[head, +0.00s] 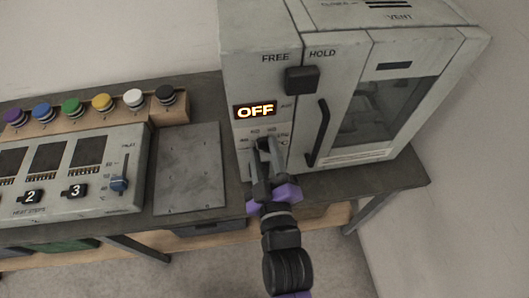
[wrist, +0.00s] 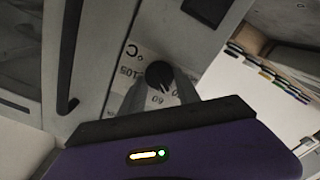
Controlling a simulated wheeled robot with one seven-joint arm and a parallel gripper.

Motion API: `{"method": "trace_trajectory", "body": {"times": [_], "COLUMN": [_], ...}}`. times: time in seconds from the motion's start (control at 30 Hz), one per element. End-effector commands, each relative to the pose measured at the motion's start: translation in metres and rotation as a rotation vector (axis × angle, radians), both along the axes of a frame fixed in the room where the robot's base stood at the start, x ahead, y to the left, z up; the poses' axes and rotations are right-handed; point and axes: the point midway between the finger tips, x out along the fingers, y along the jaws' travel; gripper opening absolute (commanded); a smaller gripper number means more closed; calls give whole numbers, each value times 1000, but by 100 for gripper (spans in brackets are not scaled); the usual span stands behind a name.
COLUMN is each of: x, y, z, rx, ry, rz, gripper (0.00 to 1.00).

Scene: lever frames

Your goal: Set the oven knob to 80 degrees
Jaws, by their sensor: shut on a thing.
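The oven (head: 240,62) is a pale grey box with a glass door at the back right of the bench. Its display (head: 255,111) reads OFF. The dark round oven knob (wrist: 160,74) sits on the front panel, with scale numbers such as 105 and 60 around it in the wrist view. My gripper (head: 265,147) is at the panel below the display. In the wrist view its two grey fingers (wrist: 159,86) close on the knob from both sides. In the head view the gripper mostly hides the knob. I cannot tell which number the knob points to.
A black FREE/HOLD switch (head: 302,79) sits above the display, and a dark door handle (head: 317,132) is just right of my gripper. A control box (head: 75,178), coloured buttons (head: 70,107) and a bare grey plate (head: 189,170) are to the left.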

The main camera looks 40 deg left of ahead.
Motion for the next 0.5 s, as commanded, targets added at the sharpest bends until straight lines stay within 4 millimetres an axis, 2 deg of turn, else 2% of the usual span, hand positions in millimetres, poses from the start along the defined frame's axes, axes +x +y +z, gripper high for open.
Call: {"method": "trace_trajectory", "body": {"times": [0.5], "x": [2], "y": [-2], "z": [0], "rx": [318], "ry": [373], "rz": [-2], "gripper": [0]}}
